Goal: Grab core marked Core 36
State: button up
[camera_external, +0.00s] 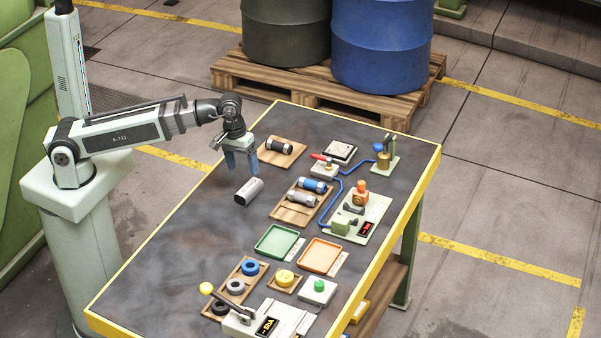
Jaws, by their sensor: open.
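Several cylinders that may be cores lie on the table, and no "Core 36" marking is readable at this size. A silver-grey cylinder with a dark end (249,191) lies on its side on the bare tabletop. A blue cylinder (312,185) and a grey one (301,199) lie in a wooden tray (283,213). A dark cylinder with lighter bands (279,146) lies on a wooden board farther back. My gripper (241,168) points down, open and empty, just above and behind the loose silver-grey cylinder, apparently not touching it.
A green tray (277,241) and an orange tray (321,256) sit mid-table. Rings (250,268), buttons and a yellow-knobbed lever device (239,317) stand at the front. A blue hose (335,203) and fixtures line the right. The table's left side (170,250) is clear.

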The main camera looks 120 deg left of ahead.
aim_at(248, 186)
jog(key=shift+w+d+f, duration=0.1)
jog(key=shift+w+f, duration=0.2)
jog(key=shift+f, duration=1)
jog(key=shift+w+d+f, duration=0.1)
jog(key=shift+w+f, duration=0.25)
jog(key=shift+f, duration=1)
jog(key=shift+w+d+f, duration=0.1)
jog(key=shift+w+f, duration=0.2)
jog(key=shift+f, duration=1)
jog(key=c, duration=1.4)
jog(key=shift+r, duration=0.1)
